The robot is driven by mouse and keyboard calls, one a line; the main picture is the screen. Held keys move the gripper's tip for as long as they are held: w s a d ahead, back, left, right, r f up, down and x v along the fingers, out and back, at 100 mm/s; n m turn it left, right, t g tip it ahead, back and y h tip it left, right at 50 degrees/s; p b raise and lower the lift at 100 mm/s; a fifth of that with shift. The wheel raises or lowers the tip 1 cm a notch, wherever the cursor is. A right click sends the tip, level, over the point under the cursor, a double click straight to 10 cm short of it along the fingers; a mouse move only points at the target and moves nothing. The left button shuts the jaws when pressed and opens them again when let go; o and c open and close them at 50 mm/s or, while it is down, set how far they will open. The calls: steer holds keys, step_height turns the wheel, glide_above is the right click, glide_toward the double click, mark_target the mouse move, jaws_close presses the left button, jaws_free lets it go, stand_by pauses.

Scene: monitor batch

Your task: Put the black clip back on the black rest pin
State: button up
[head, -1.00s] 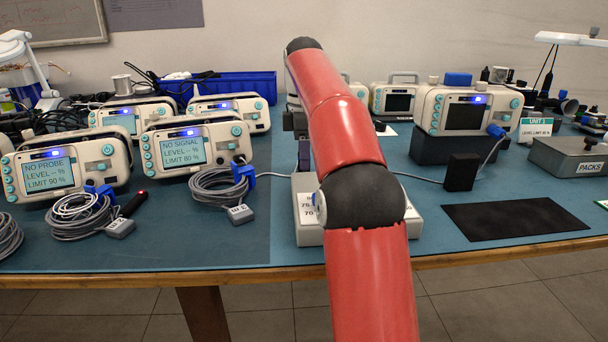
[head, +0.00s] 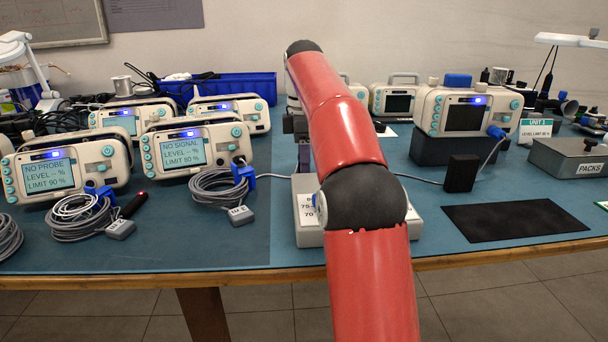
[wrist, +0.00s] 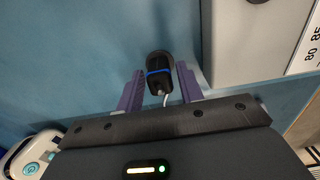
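A black piece with a blue band and a pale cable, which looks like the black clip (wrist: 159,74), shows in the wrist view over the blue-green mat. My gripper (wrist: 158,78) has its two purple fingers apart, one on each side of this piece, with gaps visible between. In the head view my red arm hides the clip and most of my gripper; only a bit of purple shows left of the arm. I cannot make out the black rest pin, or whether the clip sits on it.
A pale box with a number scale (wrist: 259,40) stands right of my gripper in the wrist view. In the head view, monitors with coiled cables (head: 215,187) fill the left. A black block (head: 461,173) and black mat (head: 515,220) lie to the right.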

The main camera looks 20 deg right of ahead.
steer(key=shift+o, duration=1)
